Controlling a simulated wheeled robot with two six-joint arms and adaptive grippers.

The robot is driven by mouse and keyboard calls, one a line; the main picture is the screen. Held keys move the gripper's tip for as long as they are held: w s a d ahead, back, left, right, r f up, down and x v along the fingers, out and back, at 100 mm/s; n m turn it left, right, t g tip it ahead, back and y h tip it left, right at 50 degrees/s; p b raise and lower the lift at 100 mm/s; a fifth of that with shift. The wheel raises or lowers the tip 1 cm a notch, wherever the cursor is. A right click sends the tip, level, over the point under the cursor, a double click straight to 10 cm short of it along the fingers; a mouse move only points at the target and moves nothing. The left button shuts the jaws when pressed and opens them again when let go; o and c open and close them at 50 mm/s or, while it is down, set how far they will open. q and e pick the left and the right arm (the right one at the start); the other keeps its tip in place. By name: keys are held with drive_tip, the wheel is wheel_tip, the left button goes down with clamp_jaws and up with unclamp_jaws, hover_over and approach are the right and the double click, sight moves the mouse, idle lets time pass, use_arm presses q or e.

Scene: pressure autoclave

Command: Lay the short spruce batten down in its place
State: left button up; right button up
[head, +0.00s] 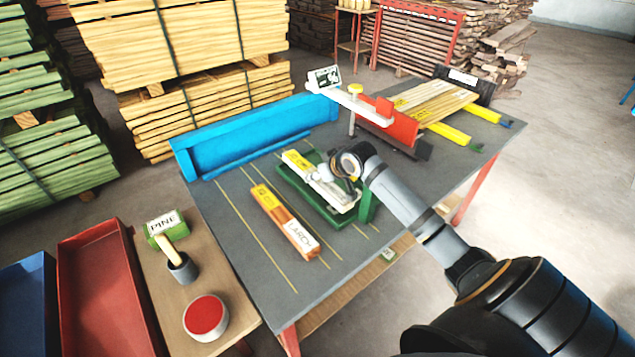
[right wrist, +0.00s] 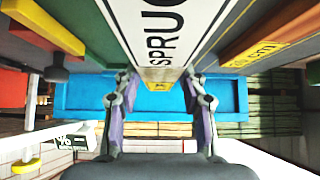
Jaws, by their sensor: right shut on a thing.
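The short spruce batten (head: 297,160) has a white face and a yellow end tag. It lies along the green holder (head: 288,190) in the head view; I cannot tell whether it rests there or hangs just above it. My right gripper (head: 337,172) is shut on it, with my wrist hiding part of it. In the right wrist view the batten (right wrist: 165,40), lettered "SPRU", runs between the two fingers (right wrist: 160,88). The orange larch batten (head: 285,222) lies on the grey table to its left, apart from it. My left gripper is not in view.
A blue trough (head: 250,135) stands along the table's back edge. A white gauge with a red block (head: 392,122) and pale boards (head: 430,100) stand at the right. Yellow lines mark bare grey table (head: 240,240).

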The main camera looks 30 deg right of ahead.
sight(317, 182)
drive_tip(key=shift+w+d+f, duration=0.15)
drive_tip(key=shift+w+f, duration=0.05)
drive_tip(key=shift+f, duration=1.6)
drive_tip(key=shift+s+f, duration=0.1)
drive_tip(key=o, duration=1.3)
